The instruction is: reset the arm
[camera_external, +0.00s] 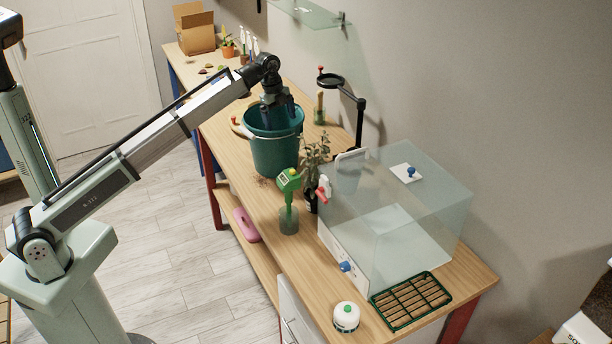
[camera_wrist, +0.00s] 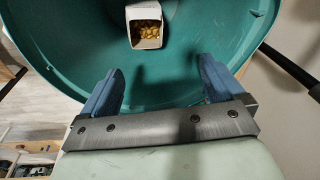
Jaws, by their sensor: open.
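My gripper (camera_wrist: 160,92) is open, with its two blue fingers spread apart and nothing between them. In the external view it points down at the mouth of a teal bucket (camera_external: 275,155) on the wooden bench. The bucket's inside fills much of the wrist view (camera_wrist: 75,50). A small white box (camera_wrist: 146,22) with yellow-brown bits in it sits inside the bucket, beyond the fingertips and apart from them. My arm reaches from the left across to the bench. In the external view the fingertips are hidden by the bucket's rim.
A clear case (camera_external: 400,200), a leafy plant (camera_external: 314,150), a green-handled tool in a cup (camera_external: 289,218) and a black stand with a ring (camera_external: 360,112) stand near the bucket. A green-framed tray (camera_external: 411,300) and white jar (camera_external: 346,317) are at the near end. A cardboard box (camera_external: 195,32) stands at the far end.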

